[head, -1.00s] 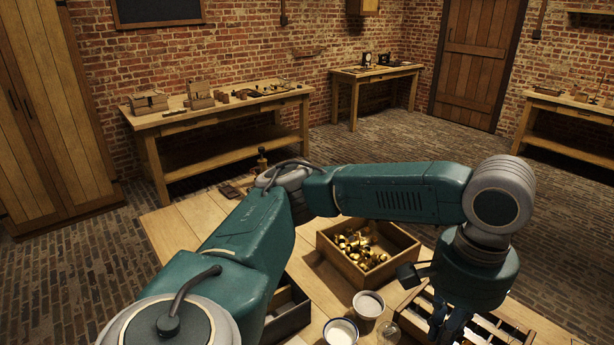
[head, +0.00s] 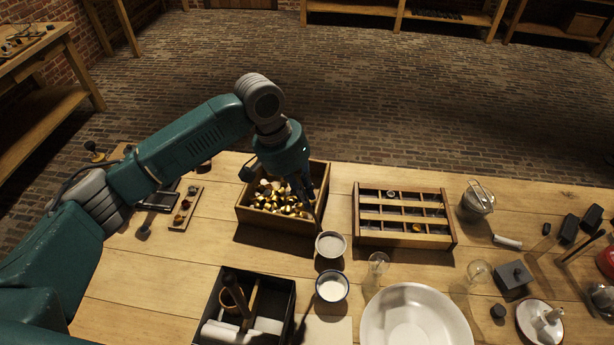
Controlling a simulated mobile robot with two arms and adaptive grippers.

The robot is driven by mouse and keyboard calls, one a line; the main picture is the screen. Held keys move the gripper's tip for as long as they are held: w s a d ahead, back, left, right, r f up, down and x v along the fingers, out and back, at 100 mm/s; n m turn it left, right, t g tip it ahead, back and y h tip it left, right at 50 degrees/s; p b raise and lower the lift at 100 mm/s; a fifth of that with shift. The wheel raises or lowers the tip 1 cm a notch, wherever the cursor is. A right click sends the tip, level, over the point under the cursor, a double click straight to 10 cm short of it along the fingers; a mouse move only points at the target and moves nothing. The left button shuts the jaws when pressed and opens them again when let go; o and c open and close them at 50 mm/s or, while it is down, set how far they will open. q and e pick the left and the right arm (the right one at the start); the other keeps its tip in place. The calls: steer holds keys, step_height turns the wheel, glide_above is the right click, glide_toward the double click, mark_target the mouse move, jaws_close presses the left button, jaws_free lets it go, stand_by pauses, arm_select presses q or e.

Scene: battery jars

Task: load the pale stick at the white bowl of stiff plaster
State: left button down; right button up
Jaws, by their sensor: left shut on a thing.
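My left gripper (head: 308,196) is over the right side of the wooden box of brass pieces, with its fingers pointing down. It is shut on a thin thing, most likely the pale stick, which is small and mostly hidden by the fingers. Just below the gripper in the picture stands a small white bowl (head: 331,244) with greyish contents. Nearer me is a second small bowl (head: 332,287) with a dark rim and smooth white contents. I cannot tell by sight which of the two holds stiff plaster. The gripper is apart from both bowls. My right gripper is out of view.
The wooden box (head: 264,219) holds several brass pieces. A divided wooden tray (head: 405,242) stands to the right. A dark caddy (head: 268,333) and a large white basin (head: 415,318) are at the front. Glass pieces (head: 378,262) stand near the bowls.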

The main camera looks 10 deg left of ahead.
mark_target(312, 212)
arm_select(q)
steer(key=w+b+x, duration=0.1)
steer(key=b+x, duration=0.5)
steer(key=x, duration=0.2)
steer(key=shift+f+m+h+b, duration=0.3)
steer(key=shift+m+h+b, duration=0.1)
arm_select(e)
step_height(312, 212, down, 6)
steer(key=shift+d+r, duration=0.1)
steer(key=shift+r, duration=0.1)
arm_select(q)
steer(key=shift+w, duration=0.1)
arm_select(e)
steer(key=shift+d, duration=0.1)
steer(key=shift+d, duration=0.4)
arm_select(q)
steer(key=shift+f, duration=0.55)
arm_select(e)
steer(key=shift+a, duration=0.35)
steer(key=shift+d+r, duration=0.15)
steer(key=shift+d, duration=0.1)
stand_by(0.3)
arm_select(q)
steer(key=shift+f+p, duration=0.1)
steer(key=shift+p, duration=0.35)
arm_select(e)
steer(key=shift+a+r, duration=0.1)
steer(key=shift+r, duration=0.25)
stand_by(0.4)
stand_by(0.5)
